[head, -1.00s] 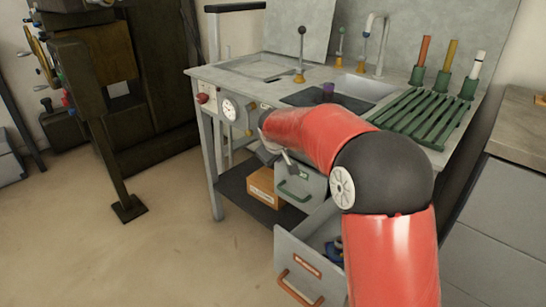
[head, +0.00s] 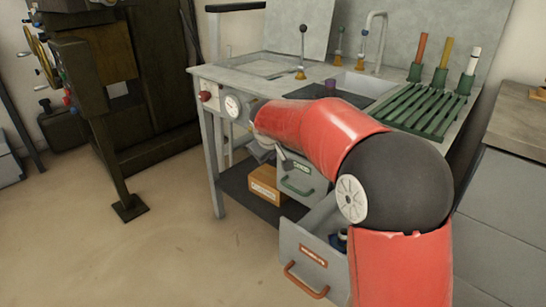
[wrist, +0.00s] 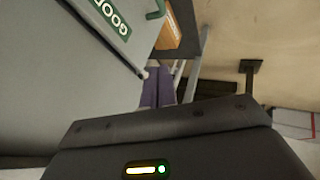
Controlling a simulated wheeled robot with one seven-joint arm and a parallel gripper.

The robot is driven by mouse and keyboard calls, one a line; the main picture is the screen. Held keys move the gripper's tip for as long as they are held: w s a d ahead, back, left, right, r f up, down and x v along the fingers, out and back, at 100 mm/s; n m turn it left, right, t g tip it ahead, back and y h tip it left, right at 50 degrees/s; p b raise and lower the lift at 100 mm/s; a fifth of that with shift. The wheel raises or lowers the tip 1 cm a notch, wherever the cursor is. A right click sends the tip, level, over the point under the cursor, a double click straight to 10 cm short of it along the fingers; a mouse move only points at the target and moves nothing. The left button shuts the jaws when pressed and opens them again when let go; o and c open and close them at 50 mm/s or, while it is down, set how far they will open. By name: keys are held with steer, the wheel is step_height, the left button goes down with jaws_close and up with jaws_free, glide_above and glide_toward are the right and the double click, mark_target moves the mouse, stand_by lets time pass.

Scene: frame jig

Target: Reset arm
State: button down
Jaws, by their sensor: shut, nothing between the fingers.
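My red arm with its dark elbow reaches across the front of the workbench in the head view. My gripper (head: 266,152) hangs below the wrist, partly hidden, close to the front of the upper drawer (head: 300,179) with the green handle. In the wrist view my gripper (wrist: 157,84) shows narrow purple fingers together, with nothing seen between them. The upper drawer (wrist: 60,85), with its green label, fills the left of that view. Whether the gripper touches it I cannot tell.
The lower drawer (head: 308,257) with the orange handle stands open, with a dark blue thing (head: 339,240) inside. A cardboard box (head: 265,184) sits on the low shelf. The bench top (head: 225,74) carries levers and a green rack (head: 432,112). Floor at front left is clear.

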steer(key=v, duration=0.6)
steer(key=s+d+r+m, duration=0.3)
steer(key=s+d+m, duration=0.1)
steer(key=s+d, duration=0.95)
steer(key=s+d+f+m, duration=0.1)
steer(key=s+f, duration=0.1)
steer(key=s, duration=0.4)
steer(key=s+d+f+m+g, duration=0.1)
steer(key=s+d+f+m, duration=0.1)
steer(key=s, duration=0.5)
steer(key=s+d+f+m, duration=0.1)
steer(key=s+f, duration=0.2)
steer(key=s, duration=0.4)
steer(key=shift+s+f+m+g, duration=0.25)
steer(key=shift+f+m+g, duration=0.05)
steer(key=shift+g, duration=0.1)
steer(key=shift+d, duration=0.1)
